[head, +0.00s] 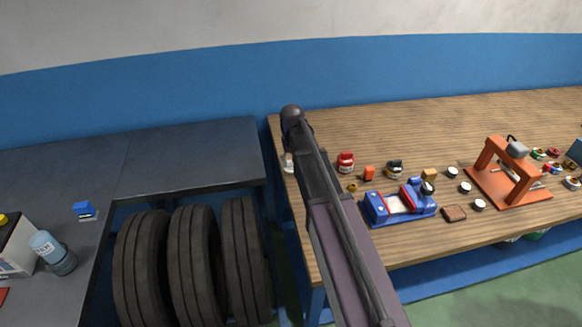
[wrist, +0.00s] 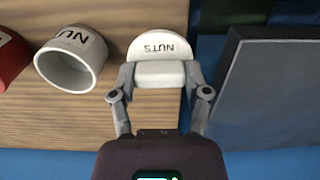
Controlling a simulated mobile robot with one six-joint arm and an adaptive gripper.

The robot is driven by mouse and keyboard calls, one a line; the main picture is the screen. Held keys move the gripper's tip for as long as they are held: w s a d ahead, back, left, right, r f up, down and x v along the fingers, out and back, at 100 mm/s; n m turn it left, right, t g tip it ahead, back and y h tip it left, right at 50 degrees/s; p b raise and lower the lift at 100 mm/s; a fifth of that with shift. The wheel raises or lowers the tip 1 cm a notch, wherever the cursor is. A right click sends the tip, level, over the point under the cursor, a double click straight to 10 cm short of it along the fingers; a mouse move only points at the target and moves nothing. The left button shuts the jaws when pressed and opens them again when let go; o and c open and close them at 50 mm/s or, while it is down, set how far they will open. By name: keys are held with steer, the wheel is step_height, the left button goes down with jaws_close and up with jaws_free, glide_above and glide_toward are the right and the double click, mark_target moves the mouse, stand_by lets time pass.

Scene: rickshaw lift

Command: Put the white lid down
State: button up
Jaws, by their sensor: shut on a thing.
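The white lid (wrist: 161,72), marked "NUTS", is between the two fingertips of my gripper (wrist: 160,82) in the wrist view. My gripper is shut on it. The lid is over the wooden table (wrist: 115,120), close to the table's edge; I cannot tell whether it touches the wood. An open white container (wrist: 72,60), also lettered, is to the left of the lid and apart from it. In the head view my arm reaches over the left end of the table and largely hides the gripper. A small white thing (head: 289,163) shows beside the arm there; I cannot tell which it is.
A red thing (wrist: 10,55) is beyond the white container. A dark bench (head: 190,155) stands left of the table, across a narrow gap. Right of my arm are a red pot (head: 346,162), a blue device (head: 400,203) and an orange frame (head: 510,175). The table's back is clear.

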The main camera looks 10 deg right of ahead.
mark_target(291, 166)
steer(key=shift+w+a+f, duration=0.1)
steer(key=shift+w+f, duration=0.15)
steer(key=shift+w, duration=0.5)
steer(key=shift+s+f+b, duration=0.1)
steer(key=shift+f+b, duration=1.5)
steer(key=shift+b, duration=0.25)
steer(key=shift+f, duration=0.2)
steer(key=o, duration=0.9)
steer(key=shift+o, duration=0.2)
steer(key=shift+r, duration=0.1)
steer(key=shift+r, duration=0.2)
step_height(291, 166, up, 12)
steer(key=p, duration=1.2)
